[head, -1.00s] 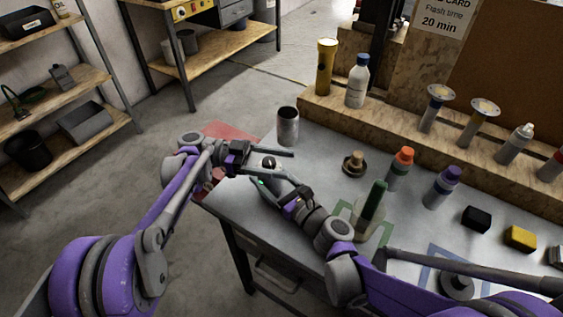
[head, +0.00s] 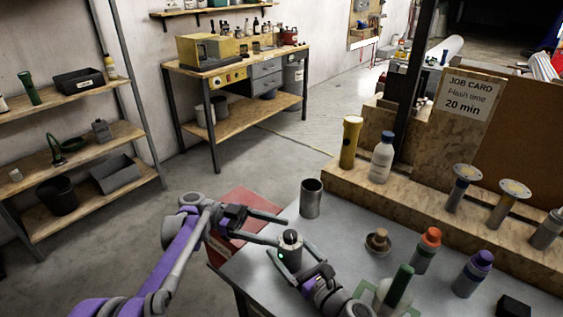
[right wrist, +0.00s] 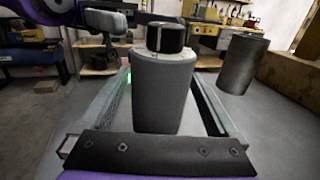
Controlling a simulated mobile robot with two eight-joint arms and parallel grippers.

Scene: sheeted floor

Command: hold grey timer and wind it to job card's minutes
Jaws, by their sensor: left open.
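The grey timer (head: 290,253) is upright, a tapered body with a black knob on top and a small green light. My right gripper (head: 293,257) has a finger on each side of its body; in the right wrist view the timer (right wrist: 163,95) fills the space between the fingertips. My left gripper (head: 281,231) is open and empty, just left of the knob, its fingers pointing right; part of my left arm shows at top left in the right wrist view. The job card (head: 465,97) on the back board reads "Flash time 20 min".
A dark metal cup (head: 311,199) stands behind the timer. A brown knobbed piece (head: 377,241), an orange-capped bottle (head: 426,250) and a purple-capped bottle (head: 472,274) stand to the right. A wooden ledge (head: 410,203) with bottles runs along the back. A red box (head: 243,222) lies left.

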